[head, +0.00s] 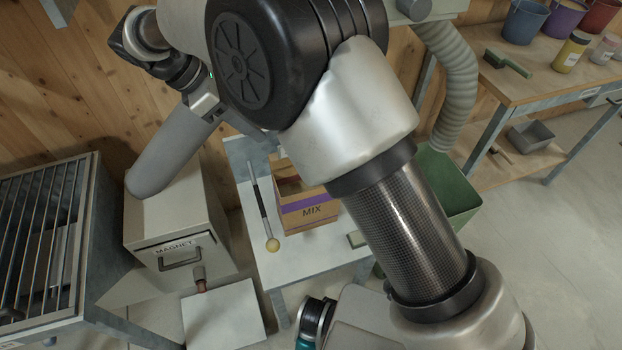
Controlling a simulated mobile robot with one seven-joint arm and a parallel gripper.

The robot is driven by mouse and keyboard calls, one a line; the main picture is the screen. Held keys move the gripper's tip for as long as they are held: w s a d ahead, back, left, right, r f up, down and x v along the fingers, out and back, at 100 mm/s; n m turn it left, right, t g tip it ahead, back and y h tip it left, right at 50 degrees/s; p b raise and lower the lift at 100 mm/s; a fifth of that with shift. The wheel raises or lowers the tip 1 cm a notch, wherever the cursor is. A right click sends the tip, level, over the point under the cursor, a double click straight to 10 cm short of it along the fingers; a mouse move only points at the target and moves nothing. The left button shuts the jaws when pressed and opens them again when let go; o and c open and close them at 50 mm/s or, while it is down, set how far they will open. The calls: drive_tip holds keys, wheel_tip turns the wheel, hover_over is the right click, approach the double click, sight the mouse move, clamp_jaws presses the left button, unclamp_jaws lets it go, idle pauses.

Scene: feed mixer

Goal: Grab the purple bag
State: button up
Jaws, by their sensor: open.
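The bag (311,212) is brown paper with a purple band and the word MIX. It stands upright on a pale table (300,262) in the middle of the head view. Its top is partly hidden behind my arm. My gripper (207,107) shows small at the upper left, beyond my arm's large black joint. It is open, apart from the bag, above and to the left of it. Its fingertips are hard to make out, and nothing shows in it.
A dark rod with a yellow ball end (272,244) is close to the bag's left side. A box marked MAGNET (180,250) and a grey pipe (165,160) stand left. A green bin (450,175) is right. A workbench (540,80) holds buckets and jars.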

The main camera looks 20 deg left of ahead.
sight(282, 154)
drive_tip(key=b+x, duration=0.1)
drive_tip(key=x, duration=1)
drive_tip(key=shift+d+b, duration=0.1)
drive_tip(key=shift+b, duration=0.3)
drive_tip(key=shift+b+x, duration=0.55)
drive_tip(key=shift+x, duration=2.3)
drive_tip(key=shift+d+r, duration=0.2)
clamp_jaws()
drive_tip(key=shift+w+r, duration=0.1)
